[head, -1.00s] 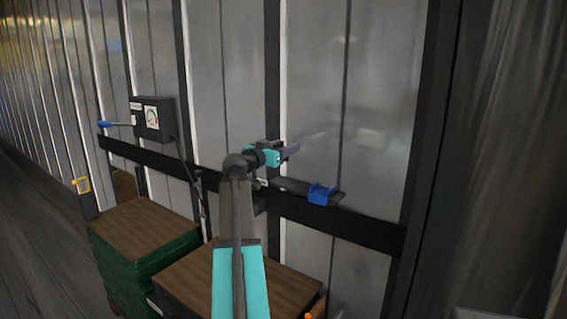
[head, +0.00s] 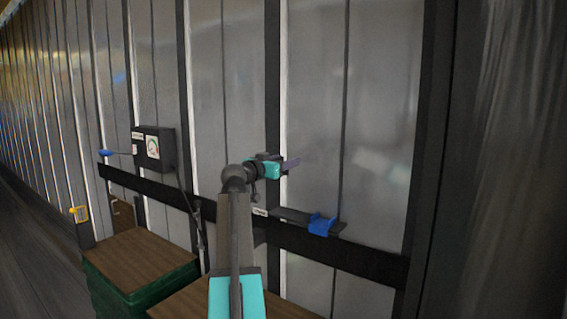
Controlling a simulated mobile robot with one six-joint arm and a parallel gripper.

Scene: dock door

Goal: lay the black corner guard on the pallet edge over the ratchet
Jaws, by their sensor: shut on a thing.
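My gripper (head: 283,165), at the end of my teal and grey arm, is in the middle of the head view, in front of the grey wall panels. It is shut on a small dark piece (head: 292,162) that points right. The piece is too small and dim to tell whether it is the black corner guard. A blue clamp-like part (head: 321,225) sits on a flat dark bar on the black wall rail, below and right of my gripper; I cannot tell whether it is the ratchet. No pallet edge can be made out for certain.
Two brown-topped stacks stand low at the left: one with green sides (head: 140,258), and one (head: 190,300) partly behind my arm. A black box with a dial (head: 153,148) and a blue-ended lever hangs on the wall.

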